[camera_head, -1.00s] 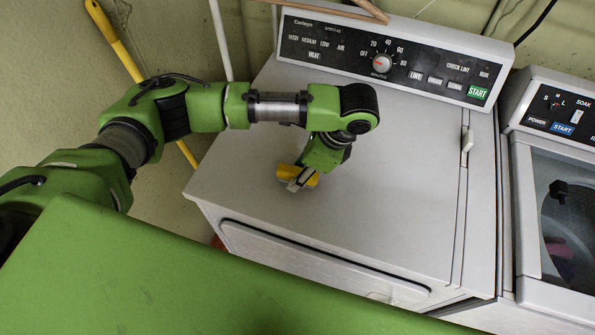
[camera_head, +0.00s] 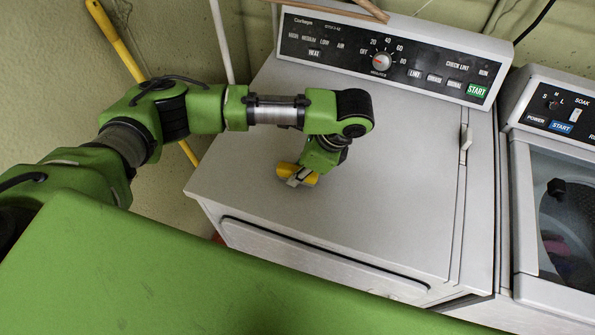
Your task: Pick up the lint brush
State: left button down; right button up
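The lint brush (camera_head: 311,180), a small yellow thing, is on the white top of the dryer (camera_head: 385,185), near its front left part. My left gripper (camera_head: 298,179) reaches down from above and is right at the brush. My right gripper is not in view.
The dryer's control panel (camera_head: 430,77) rises at the back of the top. A washer (camera_head: 565,210) stands at the right. A yellow-handled tool (camera_head: 115,45) leans by the wall at the left. The dryer top right of the brush is clear.

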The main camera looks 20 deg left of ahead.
aim_at(294, 169)
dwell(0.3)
pick_arm(q)
notch_tip(294, 169, up, 4)
jog(key=shift+d+f+b, duration=0.1)
jog(key=shift+d+b, duration=0.05)
jog(key=shift+b, duration=0.35)
jog(key=s+d+r+b, duration=0.1)
jog(key=s+d+r, duration=0.8)
jog(key=s, duration=0.1)
jog(key=shift+d+r, duration=0.2)
jog(key=shift+r, duration=0.05)
